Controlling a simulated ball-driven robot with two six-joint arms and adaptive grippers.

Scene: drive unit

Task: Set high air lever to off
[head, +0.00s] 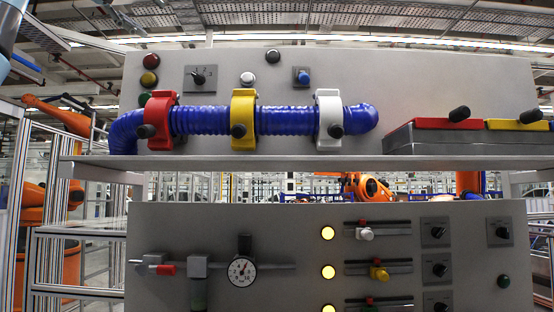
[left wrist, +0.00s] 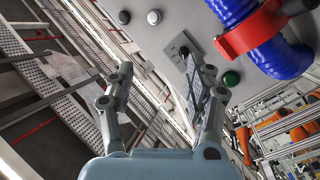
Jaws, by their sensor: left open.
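No label for the high air lever is readable. Lever-like parts in the head view are the red collar (head: 161,118), yellow collar (head: 243,113) and white collar (head: 328,112), each with a black knob, around a blue ribbed hose (head: 200,121). A red-handled valve (head: 165,270) sits left of a pressure gauge (head: 242,271) on the lower panel. My left gripper (left wrist: 167,72) is open and empty in the left wrist view, with a switch plate (left wrist: 178,46) beyond its fingers. Any contact is unclear. Only my left arm shows in the head view's top left corner. My right gripper is out of view.
A grey shelf (head: 300,164) juts out between the upper and lower panels. Red (head: 446,123) and yellow (head: 516,125) topped boxes with black levers stand at upper right. Lit lamps (head: 328,233), sliders and rotary switches fill the lower right. Metal frames stand at left.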

